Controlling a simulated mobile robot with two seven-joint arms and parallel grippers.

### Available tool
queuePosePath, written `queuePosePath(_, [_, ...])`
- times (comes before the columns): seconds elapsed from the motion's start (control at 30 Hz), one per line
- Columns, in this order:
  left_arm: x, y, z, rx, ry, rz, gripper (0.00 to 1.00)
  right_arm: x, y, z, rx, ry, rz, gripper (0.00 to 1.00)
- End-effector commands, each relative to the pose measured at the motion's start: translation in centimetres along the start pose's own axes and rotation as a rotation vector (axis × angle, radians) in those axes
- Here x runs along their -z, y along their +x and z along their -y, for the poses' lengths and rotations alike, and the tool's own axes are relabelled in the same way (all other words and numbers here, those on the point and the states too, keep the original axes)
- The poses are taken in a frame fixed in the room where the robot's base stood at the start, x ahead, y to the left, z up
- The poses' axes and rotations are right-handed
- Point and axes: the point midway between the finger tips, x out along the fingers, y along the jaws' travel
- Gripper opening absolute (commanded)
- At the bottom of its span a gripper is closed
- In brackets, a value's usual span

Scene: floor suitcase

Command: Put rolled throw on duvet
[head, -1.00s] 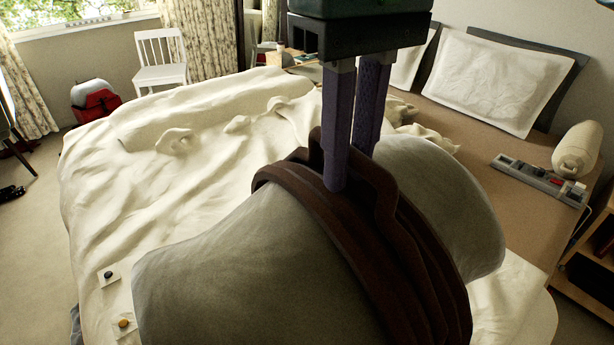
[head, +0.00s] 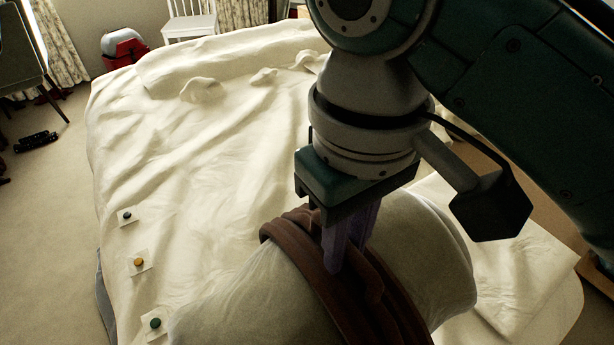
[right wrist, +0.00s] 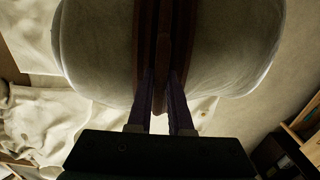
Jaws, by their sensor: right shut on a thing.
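The rolled throw (head: 260,297) is a thick grey-white roll with brown straps (head: 302,238) around its middle. It is at the lower right of the head view and fills the top of the right wrist view (right wrist: 95,50). My right gripper (head: 342,262) is shut on the brown strap at the top of the roll; its fingers also show in the right wrist view (right wrist: 161,88). The cream, rumpled duvet (head: 180,165) covers the bed left of and behind the roll. The roll's underside is hidden, so I cannot tell whether it touches the duvet. My left gripper is not in view.
Small square tiles with a dark knob (head: 127,215), an orange knob (head: 139,262) and a green knob (head: 155,323) lie along the duvet's left edge. A white chair (head: 190,22) and a red-and-white container (head: 123,46) stand beyond the bed. The duvet's middle is clear.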

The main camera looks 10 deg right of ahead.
Motion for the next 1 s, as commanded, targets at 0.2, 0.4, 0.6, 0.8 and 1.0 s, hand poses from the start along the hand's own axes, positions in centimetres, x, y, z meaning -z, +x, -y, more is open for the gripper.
queuePosePath(0.2, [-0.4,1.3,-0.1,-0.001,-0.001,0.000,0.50,0.0,5.6,0.0,-0.001,0.000,0.000,0.00])
queuePosePath(0.4, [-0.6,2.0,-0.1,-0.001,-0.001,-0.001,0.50,0.1,8.8,0.0,0.001,-0.001,-0.003,0.00])
queuePosePath(0.6, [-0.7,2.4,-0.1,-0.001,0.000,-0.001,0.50,0.1,10.1,0.0,0.001,-0.001,-0.004,0.00])
queuePosePath(0.8, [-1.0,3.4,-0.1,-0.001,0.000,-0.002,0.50,0.1,12.8,0.0,0.000,-0.001,-0.003,0.00])
queuePosePath(1.0, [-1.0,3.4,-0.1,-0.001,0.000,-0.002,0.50,0.2,13.2,0.0,0.000,-0.001,-0.005,0.00])
